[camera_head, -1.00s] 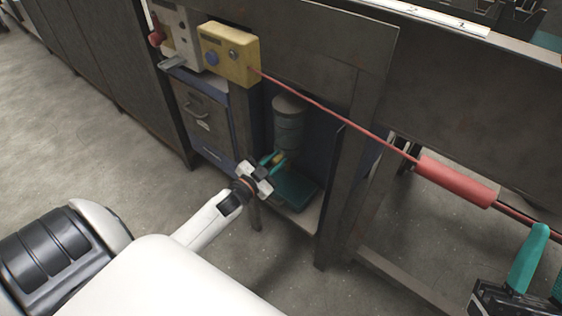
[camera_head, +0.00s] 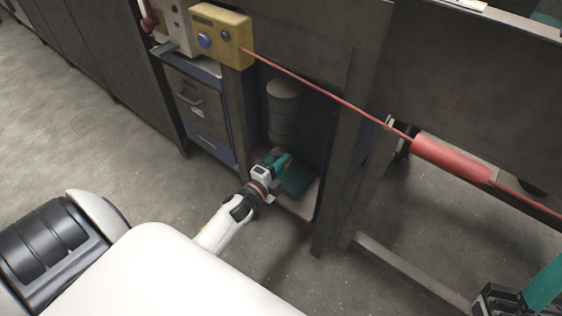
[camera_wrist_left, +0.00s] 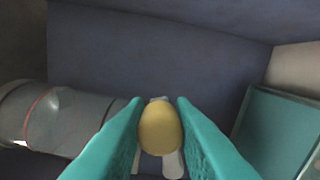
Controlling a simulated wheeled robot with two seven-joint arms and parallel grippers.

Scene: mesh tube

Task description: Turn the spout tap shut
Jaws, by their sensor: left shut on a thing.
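The tap's yellow knob (camera_wrist_left: 160,128) sits between the two teal fingers of my left gripper (camera_wrist_left: 160,112) in the left wrist view, and the fingers are shut on it. In the head view my left gripper (camera_head: 283,162) reaches in under the bench, just below a grey cylindrical container (camera_head: 283,112). The container also lies along the left of the left wrist view (camera_wrist_left: 60,118). The knob is hidden by the gripper in the head view. My right gripper (camera_head: 545,288) is only partly in view at the lower right corner; its jaw gap does not show.
A teal tray (camera_head: 300,180) lies below the container; it also shows in the wrist view (camera_wrist_left: 280,130). A bench leg (camera_head: 335,190) stands close to the right. A yellow button box (camera_head: 222,36) and a red cord with a red sleeve (camera_head: 452,158) run above. Floor at left is clear.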

